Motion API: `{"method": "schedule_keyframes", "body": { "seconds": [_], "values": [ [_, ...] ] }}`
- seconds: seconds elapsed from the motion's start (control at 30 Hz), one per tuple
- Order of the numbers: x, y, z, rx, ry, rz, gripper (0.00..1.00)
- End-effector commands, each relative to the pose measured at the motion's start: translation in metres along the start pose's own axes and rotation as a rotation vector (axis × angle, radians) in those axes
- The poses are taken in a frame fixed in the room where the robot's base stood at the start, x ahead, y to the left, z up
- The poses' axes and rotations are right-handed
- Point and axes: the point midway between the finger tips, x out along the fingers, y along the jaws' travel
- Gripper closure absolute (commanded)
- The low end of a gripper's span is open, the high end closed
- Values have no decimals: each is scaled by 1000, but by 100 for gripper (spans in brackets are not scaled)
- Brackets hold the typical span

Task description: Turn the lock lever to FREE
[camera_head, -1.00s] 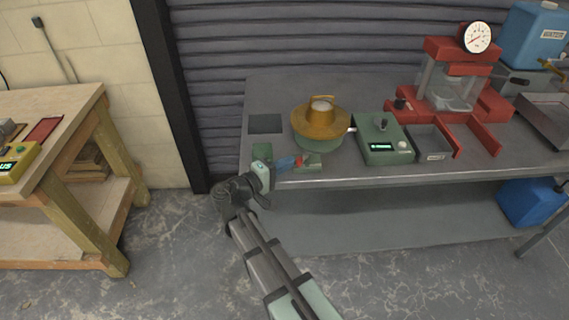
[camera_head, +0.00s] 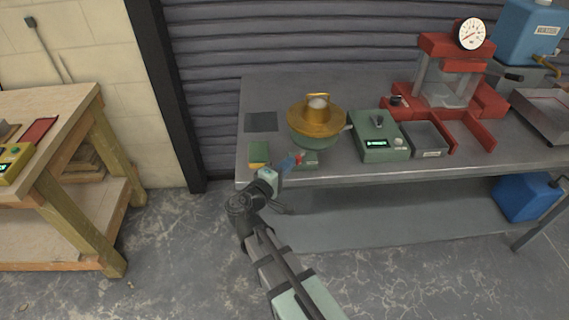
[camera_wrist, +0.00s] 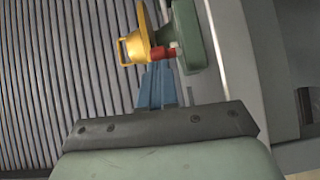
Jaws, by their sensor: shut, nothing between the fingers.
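In the wrist view the red lever (camera_wrist: 162,53) shows just beyond the fingertips, beside a green body (camera_wrist: 188,37) and a yellow brass part (camera_wrist: 137,47). My gripper (camera_head: 291,161) has blue fingers, shut together and empty, with tips touching or very close to the lever; the wrist view shows them too (camera_wrist: 157,72). I cannot read any FREE marking.

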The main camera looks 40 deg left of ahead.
Motion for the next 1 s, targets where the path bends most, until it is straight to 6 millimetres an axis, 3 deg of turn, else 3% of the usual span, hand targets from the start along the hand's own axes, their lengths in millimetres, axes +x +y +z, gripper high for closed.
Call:
{"method": "schedule_keyframes", "body": {
  "seconds": [0.7,1.0],
  "values": [
    [16,3,48,0,27,-1,100],
    [23,3,54,0,29,-1,100]
  ]
}}
